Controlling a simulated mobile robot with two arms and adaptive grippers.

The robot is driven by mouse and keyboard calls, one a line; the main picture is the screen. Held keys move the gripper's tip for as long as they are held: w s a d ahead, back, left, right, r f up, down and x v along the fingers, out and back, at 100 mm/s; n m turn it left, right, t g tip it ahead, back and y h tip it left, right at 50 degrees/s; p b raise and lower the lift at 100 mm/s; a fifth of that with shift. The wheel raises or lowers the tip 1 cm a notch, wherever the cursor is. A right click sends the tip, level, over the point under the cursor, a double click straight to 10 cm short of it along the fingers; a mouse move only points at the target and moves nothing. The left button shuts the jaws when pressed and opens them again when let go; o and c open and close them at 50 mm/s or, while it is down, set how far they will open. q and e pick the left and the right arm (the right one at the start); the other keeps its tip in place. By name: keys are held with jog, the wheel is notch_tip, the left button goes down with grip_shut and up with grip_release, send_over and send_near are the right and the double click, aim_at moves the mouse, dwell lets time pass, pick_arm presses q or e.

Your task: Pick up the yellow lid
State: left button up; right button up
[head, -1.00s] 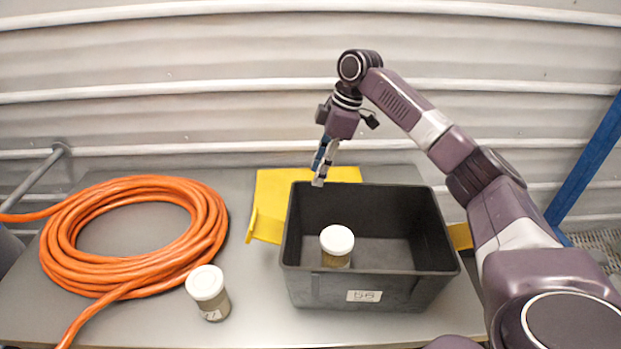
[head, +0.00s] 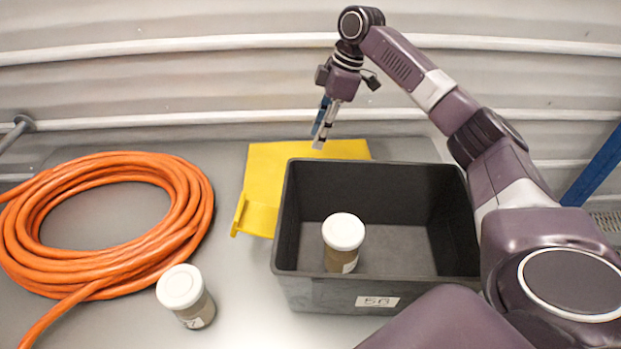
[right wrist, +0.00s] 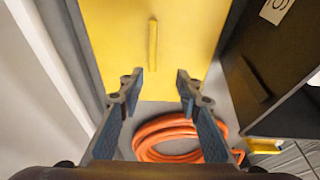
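The yellow lid (head: 276,165) lies behind the dark crate, and the crate hides part of it in the head view. In the right wrist view the lid (right wrist: 120,50) fills the upper middle, with a narrow raised ridge (right wrist: 153,45) on it. My right gripper (head: 320,137) hangs over the lid's far part, fingers pointing down. In the right wrist view the gripper (right wrist: 160,80) is open and empty, its two fingers apart with the ridge showing between and beyond them. My left gripper is not in view.
The dark crate (head: 325,287) stands right in front of the lid and holds a white-capped jar (head: 343,233). Another white-capped jar (head: 183,291) stands left of the crate. A coiled orange hose (head: 110,285) lies on the left. A corrugated wall (head: 180,75) is behind.

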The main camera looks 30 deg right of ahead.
jog(key=f, duration=0.1)
jog(key=f+b, duration=0.1)
jog(key=shift+w+d+f, duration=0.2)
jog(key=shift+w+f, duration=0.1)
jog(key=shift+w, duration=0.05)
jog(key=shift+x, duration=0.9)
jog(key=p+x, duration=0.1)
jog(key=x, duration=0.1)
jog(key=d+x, duration=0.1)
jog(key=x, duration=0.2)
jog(key=shift+w+f+p, duration=0.1)
jog(key=shift+f+p, duration=0.2)
jog(key=shift+p, duration=0.1)
jog(key=shift+f, duration=0.25)
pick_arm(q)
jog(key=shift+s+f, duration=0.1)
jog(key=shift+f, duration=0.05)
pick_arm(e)
jog(key=shift+c, duration=0.4)
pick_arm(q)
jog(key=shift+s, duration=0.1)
pick_arm(e)
grip_shut()
jog(key=shift+w+r, duration=0.1)
